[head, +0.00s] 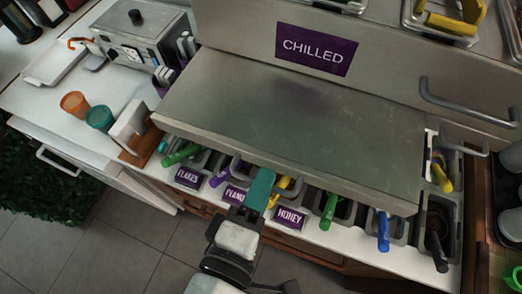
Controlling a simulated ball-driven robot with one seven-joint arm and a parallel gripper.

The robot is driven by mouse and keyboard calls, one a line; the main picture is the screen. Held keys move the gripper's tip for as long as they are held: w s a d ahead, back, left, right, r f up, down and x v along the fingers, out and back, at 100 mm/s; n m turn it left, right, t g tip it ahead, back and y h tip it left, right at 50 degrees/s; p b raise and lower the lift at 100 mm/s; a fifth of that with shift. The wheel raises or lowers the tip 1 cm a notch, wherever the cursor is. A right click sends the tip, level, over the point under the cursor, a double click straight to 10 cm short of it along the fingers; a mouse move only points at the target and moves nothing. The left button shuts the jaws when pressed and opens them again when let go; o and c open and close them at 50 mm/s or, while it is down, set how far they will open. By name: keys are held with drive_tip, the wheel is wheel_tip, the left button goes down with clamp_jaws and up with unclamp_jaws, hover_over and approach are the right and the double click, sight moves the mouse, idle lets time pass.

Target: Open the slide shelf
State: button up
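The slide shelf appears to be the broad grey metal panel (300,125) below the purple CHILLED sign (316,50). It covers the back of a row of topping bins. A grey bar handle (236,166) shows under its front edge, partly hidden by my gripper. My gripper (262,178) has teal fingers and is at the middle of this front edge, overlapping the handle in the picture. I cannot tell whether the fingers are apart or closed on the handle.
Bins with coloured utensil handles, such as a green one (329,211) and a blue one (383,232), line the counter front. Purple labels, including HONEY (290,217), stand there. More grey handles (465,103) are at right. Orange (75,103) and teal cups (99,118) stand left. Tiled floor (110,235) is clear.

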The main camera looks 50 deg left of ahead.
drive_tip(key=b+v, duration=0.2)
drive_tip(key=v, duration=0.8)
drive_tip(key=shift+s+d, duration=0.2)
drive_tip(key=shift+s, duration=0.15)
idle(0.3)
drive_tip(key=w+d+f+m+g+h, duration=0.4)
drive_tip(key=w+d+f+m+h, duration=0.6)
drive_tip(key=w+d+f, duration=0.5)
drive_tip(key=s+d+f+m+g, duration=0.2)
drive_tip(key=d+f+m, duration=0.2)
drive_tip(key=d+m, duration=0.1)
drive_tip(key=s+d+f+m+g+y, duration=0.1)
drive_tip(key=s+d+f+m+g, duration=0.2)
drive_tip(key=d+m, duration=0.2)
drive_tip(key=s+d+f+m+g, duration=0.2)
drive_tip(key=d+f+m+g, duration=0.1)
drive_tip(key=d, duration=0.7)
drive_tip(key=shift+s+d+f+m+y, duration=0.15)
drive_tip(key=shift+f+m+y, duration=0.15)
drive_tip(key=shift+f+m, duration=0.6)
